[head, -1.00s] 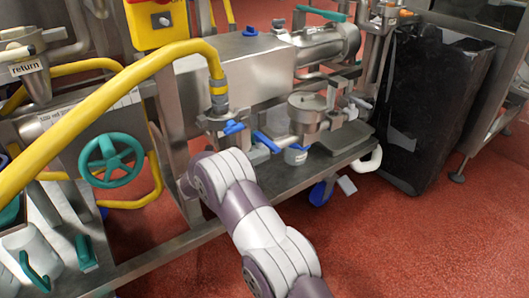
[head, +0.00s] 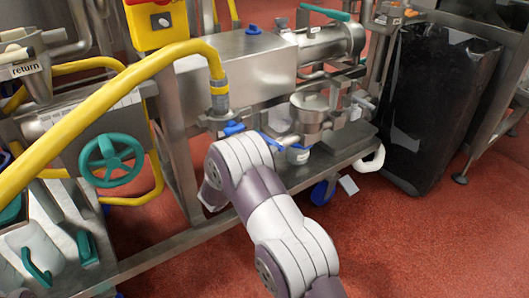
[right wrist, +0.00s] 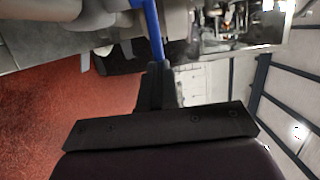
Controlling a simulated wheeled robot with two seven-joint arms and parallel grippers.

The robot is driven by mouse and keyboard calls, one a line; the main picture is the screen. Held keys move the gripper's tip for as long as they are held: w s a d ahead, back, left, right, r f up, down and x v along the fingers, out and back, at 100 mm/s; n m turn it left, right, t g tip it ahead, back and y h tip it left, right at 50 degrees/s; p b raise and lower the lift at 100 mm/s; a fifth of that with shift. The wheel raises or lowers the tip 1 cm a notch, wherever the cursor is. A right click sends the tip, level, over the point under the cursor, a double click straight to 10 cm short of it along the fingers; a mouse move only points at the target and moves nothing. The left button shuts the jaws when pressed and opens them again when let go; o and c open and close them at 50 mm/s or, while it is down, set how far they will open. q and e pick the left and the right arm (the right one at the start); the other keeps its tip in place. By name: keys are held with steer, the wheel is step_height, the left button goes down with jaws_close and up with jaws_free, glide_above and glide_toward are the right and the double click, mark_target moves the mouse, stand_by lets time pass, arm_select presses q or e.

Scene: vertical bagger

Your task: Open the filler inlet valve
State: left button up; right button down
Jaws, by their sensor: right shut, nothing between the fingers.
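A yellow hose ends in a metal fitting on the machine, with a small blue valve handle (head: 233,128) just below it. A second blue lever (head: 271,143) slants down to the right beside it, in front of a round metal housing. I cannot tell from the labels which is the filler inlet valve. In the right wrist view a blue lever (right wrist: 148,30) runs down to the tips of my right gripper (right wrist: 159,68). The black fingers are shut and empty, very close to the lever's end; contact cannot be told. In the head view my right arm hides this gripper. My left gripper is not in view.
A yellow hose (head: 120,88) crosses the left side. A teal handwheel (head: 112,160) stands left of my arm. A metal shelf edge (head: 310,170) runs below the valves. A black bin (head: 435,100) stands at right. The red floor (head: 420,245) is clear at lower right.

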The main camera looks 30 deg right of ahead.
steer(key=d+n+t+y, duration=0.2)
steer(key=t, duration=0.1)
steer(key=d+n+t+y, duration=0.2)
steer(key=d+n+t, duration=0.1)
steer(key=shift+d+f+t, duration=0.1)
steer(key=shift+t, duration=0.2)
steer(key=w+d+n+t+y+p, duration=0.2)
steer(key=w+d+n+t+y, duration=0.2)
steer(key=y, duration=0.3)
steer(key=shift+w+d+r+n+y, duration=0.2)
steer(key=shift+w+d+n+y, duration=0.2)
steer(key=shift+w+d+n, duration=0.35)
steer(key=shift+r+t, duration=0.15)
steer(key=shift+t, duration=0.15)
